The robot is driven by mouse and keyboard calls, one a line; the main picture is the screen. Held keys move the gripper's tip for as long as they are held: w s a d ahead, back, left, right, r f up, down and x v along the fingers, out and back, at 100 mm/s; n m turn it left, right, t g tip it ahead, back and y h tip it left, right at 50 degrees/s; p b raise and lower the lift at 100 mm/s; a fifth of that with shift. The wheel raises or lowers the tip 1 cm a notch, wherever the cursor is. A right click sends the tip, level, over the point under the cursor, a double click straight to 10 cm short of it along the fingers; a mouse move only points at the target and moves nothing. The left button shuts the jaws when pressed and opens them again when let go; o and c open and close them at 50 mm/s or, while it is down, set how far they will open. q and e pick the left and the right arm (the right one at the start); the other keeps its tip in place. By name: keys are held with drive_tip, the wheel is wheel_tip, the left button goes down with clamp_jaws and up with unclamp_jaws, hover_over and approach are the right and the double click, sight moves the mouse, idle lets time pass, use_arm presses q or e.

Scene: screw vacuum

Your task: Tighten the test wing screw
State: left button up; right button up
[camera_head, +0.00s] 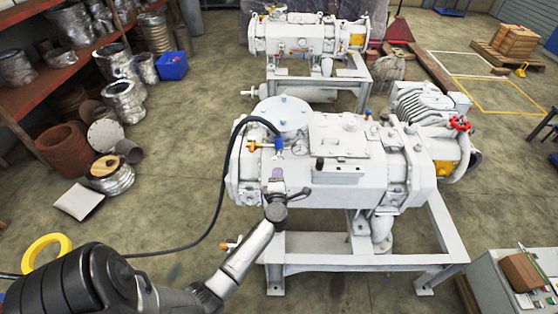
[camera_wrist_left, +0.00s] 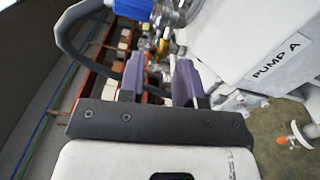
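My left gripper (camera_head: 277,173) is at the near left end of the front pump (camera_head: 345,170), just below a brass fitting (camera_head: 253,146) and a blue part (camera_head: 279,144) with a black hose. In the left wrist view its two purple fingers (camera_wrist_left: 160,72) stand apart with nothing clearly held between them. Beyond the fingertips there are a shiny metal and brass fitting (camera_wrist_left: 164,46) and the blue part (camera_wrist_left: 132,8). I cannot make out for certain which small piece is the test wing screw. My right gripper is not in view.
The black hose (camera_head: 221,190) loops from the pump down to the floor. A "PUMP A" label (camera_wrist_left: 276,61) is beside the gripper. An orange-tipped fitting (camera_head: 231,244) is near my forearm. A second pump (camera_head: 305,38) stands behind, and shelves (camera_head: 60,75) are at left.

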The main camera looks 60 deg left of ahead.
sight(279, 158)
use_arm(q)
drive_tip(key=b+x, duration=0.1)
drive_tip(key=x, duration=0.7)
drive_tip(key=shift+w+a, duration=0.2)
drive_tip(key=shift+a, duration=0.05)
drive_tip(key=shift+r, duration=0.1)
clamp_jaws()
